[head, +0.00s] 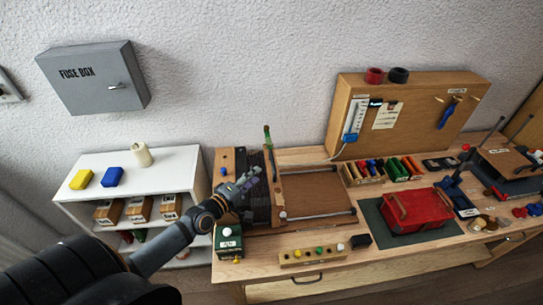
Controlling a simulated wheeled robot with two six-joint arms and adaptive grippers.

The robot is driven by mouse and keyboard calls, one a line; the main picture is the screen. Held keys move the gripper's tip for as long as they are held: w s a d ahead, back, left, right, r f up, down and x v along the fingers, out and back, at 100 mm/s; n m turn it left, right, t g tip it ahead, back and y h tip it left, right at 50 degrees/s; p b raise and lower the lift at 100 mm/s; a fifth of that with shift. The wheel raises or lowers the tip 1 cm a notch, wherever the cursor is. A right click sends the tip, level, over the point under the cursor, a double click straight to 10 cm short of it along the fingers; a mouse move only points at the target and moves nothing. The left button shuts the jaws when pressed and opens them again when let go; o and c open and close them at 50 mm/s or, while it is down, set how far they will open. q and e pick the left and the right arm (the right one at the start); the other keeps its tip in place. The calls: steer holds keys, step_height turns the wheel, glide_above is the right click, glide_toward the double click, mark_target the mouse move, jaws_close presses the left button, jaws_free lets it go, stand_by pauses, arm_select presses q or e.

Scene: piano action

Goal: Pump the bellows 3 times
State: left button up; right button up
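The bellows look to be the dark, ribbed part (256,196) of a wooden unit at the left end of the workbench, beside a flat brown panel (312,192). An upright lever with a green tip (267,137) rises at the back of this unit. My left gripper (246,183) comes in from the left and is over or against the dark ribbed part. Its fingers overlap that part in the picture, so I cannot tell whether they touch it or how far apart they are. My arm and gripper hide some of the unit. My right gripper is not in view.
A white shelf (75,160) with blocks and a candle stands left. A green box (229,240) and a peg strip (312,255) sit at the bench's front. A red case (417,211) lies to the right. An upright tool board (400,105) stands behind.

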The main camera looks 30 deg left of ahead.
mark_target(273, 161)
arm_select(q)
steer(key=shift+w+d+f, duration=0.1)
steer(key=shift+w, duration=0.15)
steer(key=b+x, duration=0.3)
steer(key=x, duration=0.6)
steer(key=shift+w+f, duration=0.2)
steer(key=shift+w, duration=0.15)
steer(key=shift+w+d+f, duration=0.1)
steer(key=shift+w+d, duration=0.05)
steer(key=shift+w, duration=0.4)
steer(key=shift+c, duration=0.5)
steer(key=shift+s, duration=0.1)
jaws_close()
